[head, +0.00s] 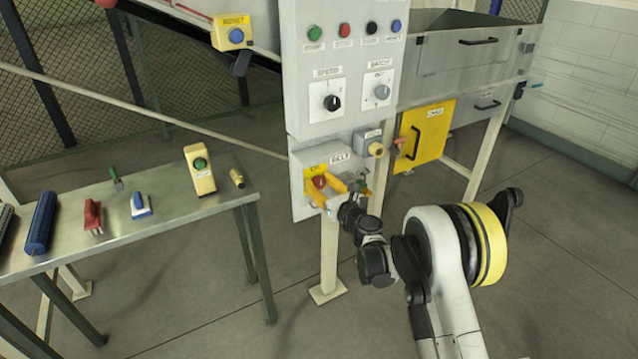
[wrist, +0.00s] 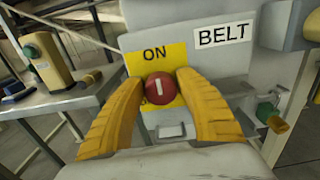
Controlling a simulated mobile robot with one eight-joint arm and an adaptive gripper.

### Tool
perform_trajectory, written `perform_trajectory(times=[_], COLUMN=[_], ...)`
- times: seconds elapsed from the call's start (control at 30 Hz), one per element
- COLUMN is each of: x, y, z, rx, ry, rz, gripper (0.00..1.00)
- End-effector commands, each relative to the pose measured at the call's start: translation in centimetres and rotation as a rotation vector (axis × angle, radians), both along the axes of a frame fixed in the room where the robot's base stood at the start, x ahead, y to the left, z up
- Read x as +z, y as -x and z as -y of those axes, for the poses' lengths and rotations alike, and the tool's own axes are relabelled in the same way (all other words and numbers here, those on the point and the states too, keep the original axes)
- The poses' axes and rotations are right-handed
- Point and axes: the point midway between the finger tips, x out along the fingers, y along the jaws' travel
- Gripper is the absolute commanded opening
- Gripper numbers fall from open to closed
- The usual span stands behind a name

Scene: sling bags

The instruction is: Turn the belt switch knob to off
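The red belt switch knob (wrist: 159,88) sits on a yellow plate (wrist: 177,52) marked ON above it. Its white line stands upright, toward ON. The plate's lower lettering is mostly hidden by the knob and my fingers. A BELT label (wrist: 223,35) is at the upper right of the plate. My gripper (wrist: 161,85) has one yellow finger on each side of the knob, with no clear gap in the wrist view; it looks shut on the knob. In the head view the knob (head: 319,182) shows at the tips of my gripper (head: 326,186), on the lower grey box.
The panel above (head: 340,60) carries several buttons and two dials. A metal table (head: 150,212) with tools stands at the left.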

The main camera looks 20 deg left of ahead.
Motion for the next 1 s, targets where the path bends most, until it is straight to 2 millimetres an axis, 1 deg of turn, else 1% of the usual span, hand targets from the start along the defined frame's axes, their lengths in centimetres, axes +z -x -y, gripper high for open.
perform_trajectory(times=[0.03, 0.1, 0.37, 0.57, 0.77, 1.0], x=[0.00, 0.00, 0.01, 0.01, 0.01, -0.01], y=[0.00, 0.01, 0.00, 0.01, 0.04, 0.10], z=[0.01, 0.01, 0.00, -0.01, -0.05, -0.10], rx=[0.000, 0.000, 0.000, 0.000, 0.000, 0.000], ry=[0.000, 0.000, 0.002, 0.030, 0.103, 0.242], rz=[0.000, 0.000, 0.002, 0.035, 0.121, 0.284], gripper=[0.23, 0.05, 0.05, 0.05, 0.05, 0.05])
